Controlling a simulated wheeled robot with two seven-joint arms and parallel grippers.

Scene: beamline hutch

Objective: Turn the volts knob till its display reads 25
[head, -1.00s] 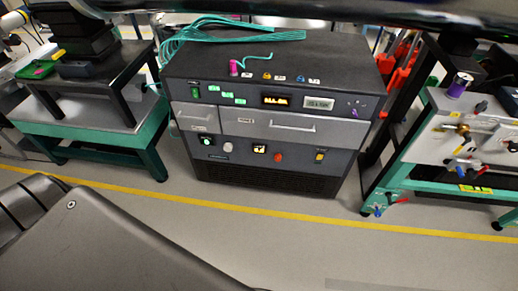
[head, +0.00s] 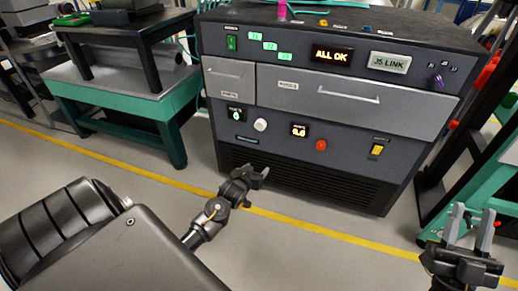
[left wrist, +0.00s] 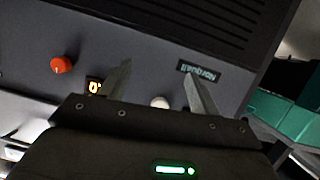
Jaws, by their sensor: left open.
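The dark instrument cabinet (head: 275,149) stands ahead. Its lower panel has a white knob (head: 260,125), a small green-lit display (head: 236,114) to the left and an orange display (head: 299,130) to the right that seems to read 0.0. A red knob (head: 321,145) is further right. The labels are too small to tell which knob is volts. My left gripper (head: 257,174) is open and empty, lower than the white knob in the picture. In the left wrist view the white knob (left wrist: 160,102) shows between the open fingers (left wrist: 156,70), apart from them. My right gripper (head: 471,218) is open and empty.
Above are grey drawers (head: 350,100), an ALL OK display (head: 331,54), a JS LINK display (head: 390,63) and a purple knob (head: 438,82). A yellow switch (head: 377,150) is at the lower right. A green-framed bench (head: 130,95) stands left. The floor before the cabinet is clear.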

